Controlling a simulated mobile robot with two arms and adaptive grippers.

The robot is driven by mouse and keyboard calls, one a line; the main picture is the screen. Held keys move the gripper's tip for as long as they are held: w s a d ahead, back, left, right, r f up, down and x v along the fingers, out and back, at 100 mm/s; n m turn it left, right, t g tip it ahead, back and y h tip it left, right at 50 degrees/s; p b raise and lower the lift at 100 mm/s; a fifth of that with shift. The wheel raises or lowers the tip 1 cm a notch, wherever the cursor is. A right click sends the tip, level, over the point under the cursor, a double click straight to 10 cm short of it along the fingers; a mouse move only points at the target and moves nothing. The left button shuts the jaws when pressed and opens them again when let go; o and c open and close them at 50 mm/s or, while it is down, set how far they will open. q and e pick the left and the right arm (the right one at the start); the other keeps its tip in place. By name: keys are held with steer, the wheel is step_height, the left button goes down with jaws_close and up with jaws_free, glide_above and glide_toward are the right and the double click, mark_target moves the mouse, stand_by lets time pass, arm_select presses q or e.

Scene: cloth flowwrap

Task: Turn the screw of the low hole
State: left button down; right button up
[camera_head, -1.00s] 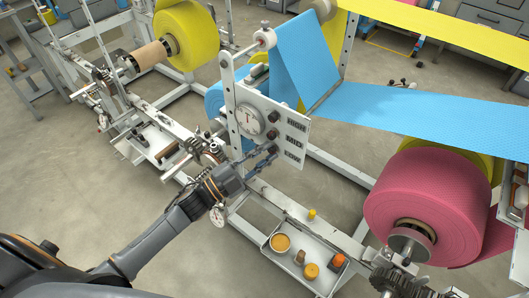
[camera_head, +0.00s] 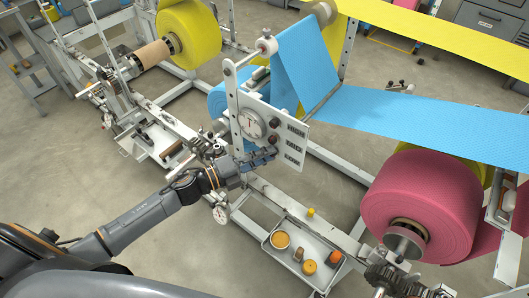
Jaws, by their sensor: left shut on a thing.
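A pale panel (camera_head: 247,100) with a round dial (camera_head: 252,125) stands on the machine's near upright. Its right side carries the labels HIGH, MID and LOW, one below another. Dark screw knobs show beside HIGH (camera_head: 275,122) and MID (camera_head: 272,139). My left gripper (camera_head: 266,155) reaches in from the left at the level of the LOW label (camera_head: 290,157). It is shut on the screw at the low hole, which its fingers mostly hide. My right gripper is out of view.
A tray (camera_head: 318,284) with orange and yellow parts sits below right of the gripper. A pink roll (camera_head: 412,205) is at the right, and blue cloth (camera_head: 420,112) runs from the frame behind the panel.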

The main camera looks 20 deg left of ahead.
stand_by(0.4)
arm_select(q)
steer(key=c, duration=1.2)
jaws_free()
steer(key=v, duration=1.2)
